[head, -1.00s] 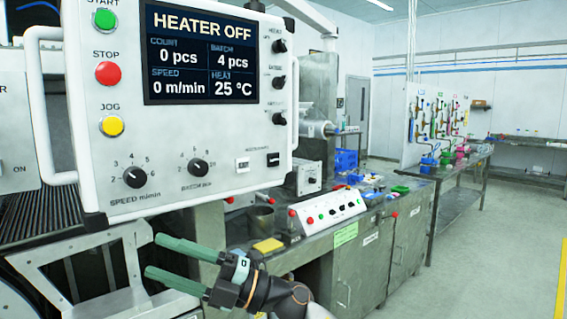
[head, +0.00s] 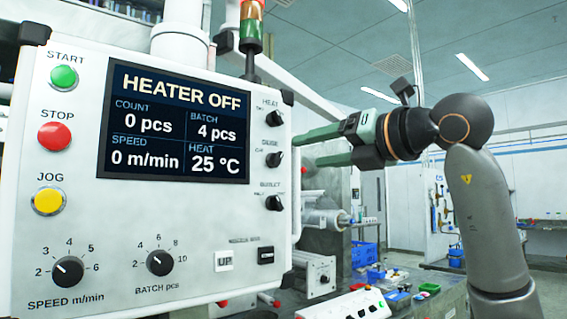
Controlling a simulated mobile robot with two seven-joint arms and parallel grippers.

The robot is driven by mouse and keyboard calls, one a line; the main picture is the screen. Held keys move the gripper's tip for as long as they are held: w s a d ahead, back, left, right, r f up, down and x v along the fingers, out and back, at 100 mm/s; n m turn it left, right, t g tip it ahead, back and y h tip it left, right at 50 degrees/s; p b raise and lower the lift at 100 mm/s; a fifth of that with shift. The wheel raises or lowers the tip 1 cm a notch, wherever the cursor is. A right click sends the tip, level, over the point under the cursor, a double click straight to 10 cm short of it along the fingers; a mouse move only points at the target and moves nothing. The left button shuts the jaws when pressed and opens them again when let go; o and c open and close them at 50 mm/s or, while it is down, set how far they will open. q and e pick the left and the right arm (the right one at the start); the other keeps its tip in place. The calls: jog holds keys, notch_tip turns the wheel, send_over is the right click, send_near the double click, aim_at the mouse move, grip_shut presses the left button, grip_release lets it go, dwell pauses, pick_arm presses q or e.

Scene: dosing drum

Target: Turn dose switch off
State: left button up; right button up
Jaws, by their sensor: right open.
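A white control panel (head: 140,215) fills the left half of the head view. Three black rotary switches run down its right edge: a top one (head: 275,118) labelled HEAT, a middle one (head: 274,159) and a bottom one (head: 274,203). The lower labels are too small to read surely, so I cannot tell which is the dose switch. My right gripper (head: 308,149) is open and empty, its green fingers pointing left at the panel's right edge, near the height of the top and middle switches. I see no contact with a switch. My left gripper is out of view.
The screen (head: 180,122) reads HEATER OFF. Start, stop (head: 55,136) and jog buttons line the panel's left side, with two knobs below. A signal tower (head: 251,35) stands behind the panel. A bench with a small button box (head: 345,304) is at lower right.

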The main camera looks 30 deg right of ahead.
aim_at(282, 153)
jog(key=shift+m+h, duration=0.4)
jog(key=w, duration=0.3)
jog(key=w+r+p, duration=0.1)
jog(key=w, duration=0.2)
jog(key=w+p, duration=0.1)
jog(key=w, duration=0.3)
jog(key=shift+d+r, duration=0.15)
jog(key=shift+d, duration=0.2)
jog(key=shift+w+p, duration=0.3)
jog(key=shift+w, duration=0.35)
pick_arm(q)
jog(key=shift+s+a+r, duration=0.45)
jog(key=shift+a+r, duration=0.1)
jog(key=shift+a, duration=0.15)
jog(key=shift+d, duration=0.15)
pick_arm(e)
grip_shut()
